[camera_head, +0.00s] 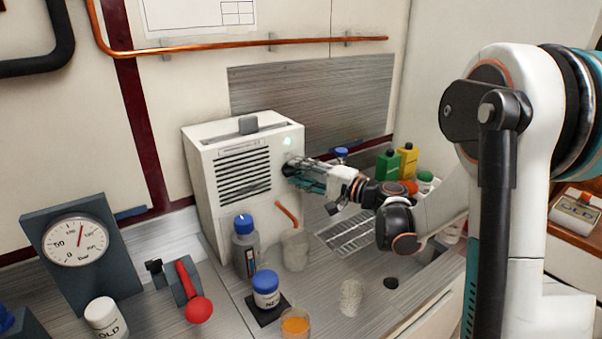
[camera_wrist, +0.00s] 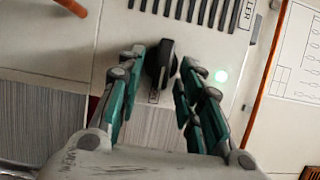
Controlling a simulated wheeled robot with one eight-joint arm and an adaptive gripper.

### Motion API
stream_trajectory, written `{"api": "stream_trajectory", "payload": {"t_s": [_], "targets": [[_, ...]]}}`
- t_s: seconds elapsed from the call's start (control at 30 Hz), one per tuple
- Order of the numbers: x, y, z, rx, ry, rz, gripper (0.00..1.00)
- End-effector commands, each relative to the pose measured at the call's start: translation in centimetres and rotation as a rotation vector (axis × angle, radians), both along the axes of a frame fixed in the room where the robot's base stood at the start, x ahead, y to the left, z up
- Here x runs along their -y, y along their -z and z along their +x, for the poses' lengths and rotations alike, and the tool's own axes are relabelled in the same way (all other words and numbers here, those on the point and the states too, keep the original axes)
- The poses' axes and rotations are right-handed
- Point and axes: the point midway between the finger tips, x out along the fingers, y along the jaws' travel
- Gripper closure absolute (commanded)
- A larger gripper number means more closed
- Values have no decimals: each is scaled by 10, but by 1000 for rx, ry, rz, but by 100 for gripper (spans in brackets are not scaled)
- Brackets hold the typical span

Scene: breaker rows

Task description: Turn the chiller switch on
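The chiller (camera_head: 200,190) is a white box with a dark vent grille, standing on the counter in the head view. Its black rotary switch (camera_wrist: 160,60) shows in the wrist view, its grip bar running roughly along the picture's vertical, beside a small printed label. A green lamp (camera_wrist: 221,76) on the same panel is lit; it also glows in the head view (camera_head: 287,141). My gripper (camera_wrist: 164,62) has its teal fingers spread on either side of the switch, with narrow gaps visible.
A blue-capped bottle (camera_head: 245,247), a blue-lidded jar (camera_head: 266,290), a clear beaker (camera_head: 295,249) and a glass of orange liquid (camera_head: 295,323) stand before the chiller. A red-handled lever (camera_head: 195,300) and a gauge (camera_head: 80,245) are at left. Green and yellow bottles (camera_head: 407,160) stand behind my arm.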

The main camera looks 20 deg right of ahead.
Motion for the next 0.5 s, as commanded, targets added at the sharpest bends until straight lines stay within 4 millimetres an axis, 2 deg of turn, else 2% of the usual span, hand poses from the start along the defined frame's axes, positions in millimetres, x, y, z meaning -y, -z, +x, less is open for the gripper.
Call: {"api": "stream_trajectory", "payload": {"t_s": [0.17, 0.5], "targets": [[16, 0, -16, 0, 4, 0, 67], [59, 1, -68, 0, 3, 0, 67]]}}
